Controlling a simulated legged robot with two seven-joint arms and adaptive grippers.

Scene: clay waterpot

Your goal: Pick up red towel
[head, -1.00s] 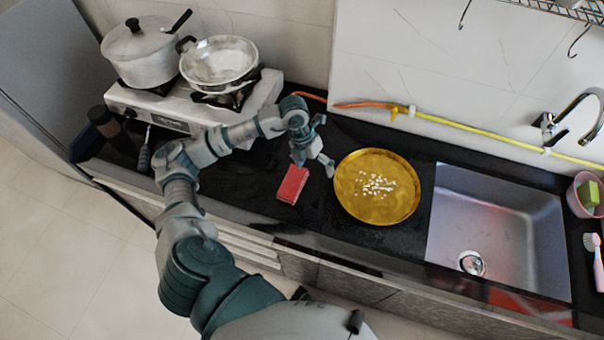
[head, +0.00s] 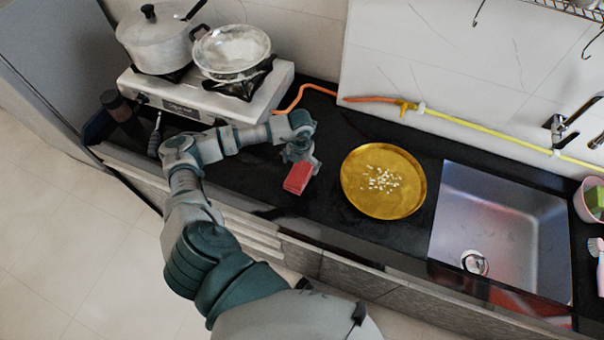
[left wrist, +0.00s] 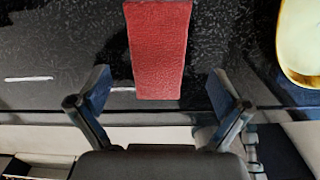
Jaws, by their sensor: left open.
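The red towel (head: 298,178) is a small folded block on the black counter, left of the gold tray. In the left wrist view the towel (left wrist: 158,50) reaches down from the top edge, between the lines of my two fingers. My left gripper (head: 302,163) is at the towel's far end in the head view, and its fingertips are partly hidden there. In the left wrist view the left gripper (left wrist: 158,88) is open, one finger on each side of the towel with gaps between. Whether the fingers are at towel height I cannot tell. My right gripper is not in view.
The gold tray (head: 349,192) with white bits lies right of the towel. The stove (head: 165,100) with a pot (head: 155,45) and a pan (head: 232,50) is at the back left. The sink (head: 500,225) is at the right. An orange and yellow hose (head: 470,129) runs along the wall.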

